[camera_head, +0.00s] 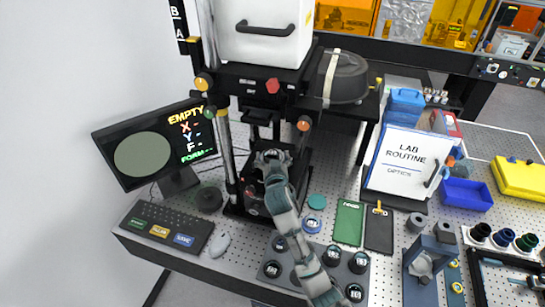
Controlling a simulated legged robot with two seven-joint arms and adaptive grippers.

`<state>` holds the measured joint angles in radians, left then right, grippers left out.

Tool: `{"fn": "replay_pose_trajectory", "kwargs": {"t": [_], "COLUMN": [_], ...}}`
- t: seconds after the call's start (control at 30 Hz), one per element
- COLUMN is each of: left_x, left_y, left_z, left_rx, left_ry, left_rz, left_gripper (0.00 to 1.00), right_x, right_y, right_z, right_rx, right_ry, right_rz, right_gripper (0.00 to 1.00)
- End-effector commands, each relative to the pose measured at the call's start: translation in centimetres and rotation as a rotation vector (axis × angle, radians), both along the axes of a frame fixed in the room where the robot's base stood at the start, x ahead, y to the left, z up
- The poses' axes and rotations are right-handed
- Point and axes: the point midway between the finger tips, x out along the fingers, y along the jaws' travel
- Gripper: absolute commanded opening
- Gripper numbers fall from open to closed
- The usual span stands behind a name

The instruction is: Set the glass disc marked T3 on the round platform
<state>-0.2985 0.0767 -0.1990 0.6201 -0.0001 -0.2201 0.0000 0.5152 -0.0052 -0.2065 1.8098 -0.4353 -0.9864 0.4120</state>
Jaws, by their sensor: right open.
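My right arm reaches up from the bottom of the view. Its gripper (271,160) is open at the front of the black interferometer (285,84), under its upper housing. The round platform cannot be made out there; the gripper and instrument parts cover that spot. Several small round discs with dark tops and pale labels sit in a grey tray (312,291) in front, partly behind my arm. The labels are too small to read, so I cannot tell which disc is T3. I see no disc between the fingers. My left gripper is not in view.
A monitor (142,154) reading EMPTY, a keyboard (164,228) and a mouse (220,245) are at left. Green (348,222) and black (379,230) pads, a LAB ROUTINE board (409,162), a blue bin (466,194) and a yellow case (520,177) are at right.

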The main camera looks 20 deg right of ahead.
Motion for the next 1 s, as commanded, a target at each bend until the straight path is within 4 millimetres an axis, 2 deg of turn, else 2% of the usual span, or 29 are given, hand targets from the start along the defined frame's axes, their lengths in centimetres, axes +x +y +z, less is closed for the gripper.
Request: {"fn": "replay_pose_trajectory", "kwargs": {"t": [0.17,0.27,0.7,0.83,1.0], "left_x": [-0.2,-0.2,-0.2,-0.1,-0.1], "left_y": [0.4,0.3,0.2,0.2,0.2], "left_z": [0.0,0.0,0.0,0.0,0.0], "left_rx": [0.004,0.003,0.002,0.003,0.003], "left_ry": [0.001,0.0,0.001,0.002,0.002], "left_rz": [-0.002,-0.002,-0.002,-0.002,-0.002], "left_gripper": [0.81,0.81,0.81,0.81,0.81], "right_x": [-0.2,-1.1,-9.5,-10.8,-11.5], "right_y": [0.1,0.3,1.8,2.1,2.2], "right_z": [0.0,0.1,1.3,1.5,1.6], "right_rx": [0.0,0.0,0.004,0.002,0.002], "right_ry": [-0.001,-0.001,0.001,0.002,0.001], "right_rz": [0.0,0.001,0.002,0.0,0.0], "right_gripper": [0.86,0.86,0.86,0.86,0.86]}}
